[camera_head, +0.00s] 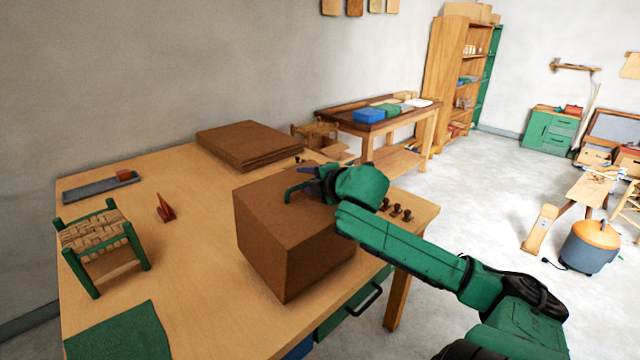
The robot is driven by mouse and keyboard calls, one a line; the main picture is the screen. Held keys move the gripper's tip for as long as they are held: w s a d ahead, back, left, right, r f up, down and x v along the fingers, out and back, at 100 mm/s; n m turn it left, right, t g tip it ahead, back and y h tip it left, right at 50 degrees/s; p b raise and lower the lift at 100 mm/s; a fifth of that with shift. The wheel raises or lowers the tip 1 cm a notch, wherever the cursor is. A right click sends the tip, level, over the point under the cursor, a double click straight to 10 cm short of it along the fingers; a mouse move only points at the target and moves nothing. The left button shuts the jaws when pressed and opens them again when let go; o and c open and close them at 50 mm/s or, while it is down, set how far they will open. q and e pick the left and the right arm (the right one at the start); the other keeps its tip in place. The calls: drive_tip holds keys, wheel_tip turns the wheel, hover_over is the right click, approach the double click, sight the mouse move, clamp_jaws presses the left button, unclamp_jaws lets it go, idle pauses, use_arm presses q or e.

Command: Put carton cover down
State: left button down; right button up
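A brown carton (282,245) stands upright near the front right edge of the wooden table. Its top face (268,196) looks flat and level; I cannot tell whether this is a separate cover. My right gripper (295,184) is over the carton's top, reaching in from the right. Its fingers look spread apart, with nothing clearly between them. I cannot tell whether they touch the top. The wrist hides the carton's far right corner. My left gripper is not in view.
A small green chair with woven seat (97,240), a green mat (120,335), a grey tray (95,188) and a flat brown stack (243,143) are on the table (190,270). Dark knobs (397,211) stand at the right edge.

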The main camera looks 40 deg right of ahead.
drive_tip(key=v, duration=0.6)
drive_tip(key=shift+s+r, duration=0.15)
drive_tip(key=shift+s, duration=0.1)
drive_tip(key=shift+w, duration=0.15)
